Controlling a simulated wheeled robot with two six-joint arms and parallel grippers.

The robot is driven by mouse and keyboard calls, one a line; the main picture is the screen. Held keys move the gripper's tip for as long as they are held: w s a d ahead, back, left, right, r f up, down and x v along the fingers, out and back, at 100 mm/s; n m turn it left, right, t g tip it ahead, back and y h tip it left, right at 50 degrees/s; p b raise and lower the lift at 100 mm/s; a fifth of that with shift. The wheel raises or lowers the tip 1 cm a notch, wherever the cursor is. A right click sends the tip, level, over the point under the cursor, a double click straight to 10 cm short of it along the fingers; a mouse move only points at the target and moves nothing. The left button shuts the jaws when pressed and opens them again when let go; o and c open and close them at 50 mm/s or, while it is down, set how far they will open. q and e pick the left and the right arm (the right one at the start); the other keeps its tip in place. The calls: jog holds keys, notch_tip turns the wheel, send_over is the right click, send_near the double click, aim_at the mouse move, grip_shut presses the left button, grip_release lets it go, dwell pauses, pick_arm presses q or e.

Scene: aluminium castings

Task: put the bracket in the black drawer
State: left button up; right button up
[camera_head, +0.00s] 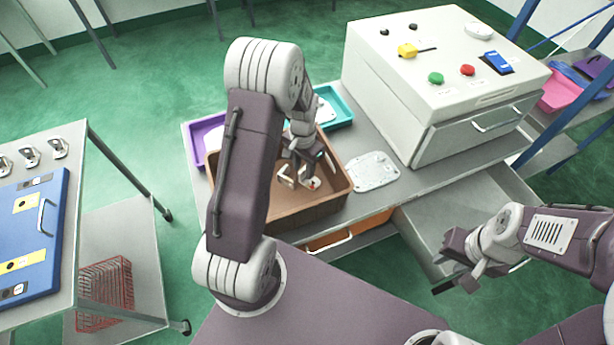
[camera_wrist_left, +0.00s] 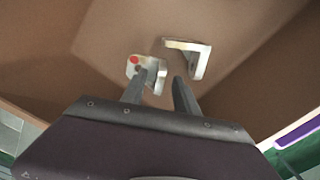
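Two metal angle brackets lie in the brown bin. One has a red dot and shows in the left wrist view (camera_wrist_left: 158,80) at the left fingertip, partly behind it. The plain bracket (camera_wrist_left: 200,62) lies just beyond the fingers. My left gripper (camera_head: 308,175) reaches down into the bin; its fingers are apart in the wrist view (camera_wrist_left: 160,82), with part of the red-dotted bracket showing between them. I cannot tell if they touch it. My right gripper (camera_head: 457,268) is by the open grey drawer (camera_head: 440,215), its finger gap unclear. I see no clearly black drawer.
The brown bin (camera_head: 325,205) stands on a grey bench with purple (camera_head: 200,135) and teal (camera_head: 340,105) trays behind it. A flat metal plate (camera_head: 373,171) lies beside the bin. A white control box (camera_head: 440,90) stands right. An orange drawer (camera_head: 350,238) is below the bench.

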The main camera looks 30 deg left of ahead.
pick_arm(q)
jog(key=shift+f, duration=0.6)
grip_shut()
jog(key=shift+r, duration=0.1)
